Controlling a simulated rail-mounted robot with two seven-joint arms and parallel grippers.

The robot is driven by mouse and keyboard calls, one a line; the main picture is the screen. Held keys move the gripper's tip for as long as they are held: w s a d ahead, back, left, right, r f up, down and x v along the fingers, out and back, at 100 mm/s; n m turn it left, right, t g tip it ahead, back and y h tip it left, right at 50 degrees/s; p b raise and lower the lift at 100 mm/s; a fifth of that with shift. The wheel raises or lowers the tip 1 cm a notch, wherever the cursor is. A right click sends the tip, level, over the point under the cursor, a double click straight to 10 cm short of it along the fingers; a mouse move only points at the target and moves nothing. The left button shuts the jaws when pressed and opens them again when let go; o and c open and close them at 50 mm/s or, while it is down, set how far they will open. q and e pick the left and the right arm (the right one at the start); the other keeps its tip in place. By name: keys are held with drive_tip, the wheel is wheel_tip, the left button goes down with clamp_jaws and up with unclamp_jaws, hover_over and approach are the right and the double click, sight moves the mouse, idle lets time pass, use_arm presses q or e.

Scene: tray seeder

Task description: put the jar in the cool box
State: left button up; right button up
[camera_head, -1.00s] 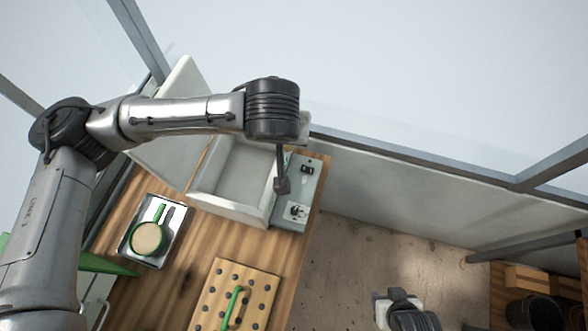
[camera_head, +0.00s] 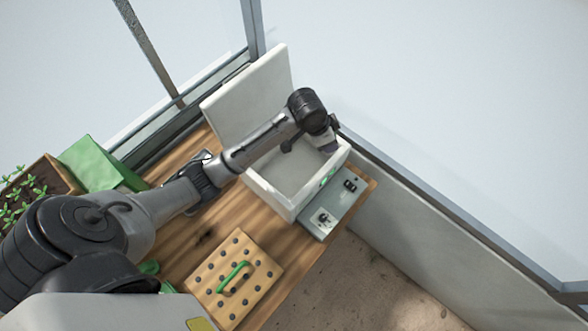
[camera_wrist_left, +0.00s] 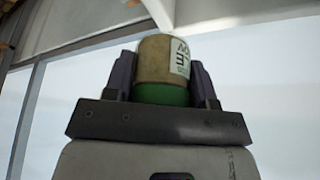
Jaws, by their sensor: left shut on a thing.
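The jar (camera_wrist_left: 163,62) shows in the left wrist view, with a tan body, a white printed label and a green band at the gripper end. My left gripper (camera_wrist_left: 162,80) is shut on it, one dark finger on each side. In the head view the cool box (camera_head: 301,203) is a white open box on the bench with its lid (camera_head: 250,95) standing up. My left wrist is over the box's far right part; the jar and fingertips are hidden there. I cannot tell how high the jar is. My right gripper is out of view.
A grey control panel (camera_head: 338,207) adjoins the box's right side. A wooden board with holes and a green handle (camera_head: 233,278) lies on the bench (camera_head: 205,237). A green box (camera_head: 98,165) and a seedling planter (camera_head: 52,172) stand at the left. A wall runs behind on the right.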

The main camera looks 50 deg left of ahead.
use_arm(q)
hover_over(313, 170)
drive_tip(key=s, duration=0.2)
wheel_tip(313, 170, down, 4)
drive_tip(key=f, duration=1.2)
drive_tip(key=shift+w+a+f, duration=0.1)
drive_tip(key=shift+w+a, duration=0.15)
drive_tip(key=shift+a, duration=0.15)
drive_tip(key=shift+f+b, duration=0.3)
drive_tip(key=shift+f, duration=2.1)
drive_tip(key=shift+f, duration=0.2)
drive_tip(key=o, duration=0.9)
drive_tip(key=shift+o, duration=0.2)
drive_tip(key=shift+r, duration=0.3)
drive_tip(key=p+v, duration=0.1)
drive_tip(key=v, duration=1)
drive_tip(key=shift+s+r, duration=0.2)
drive_tip(key=shift+r, duration=0.15)
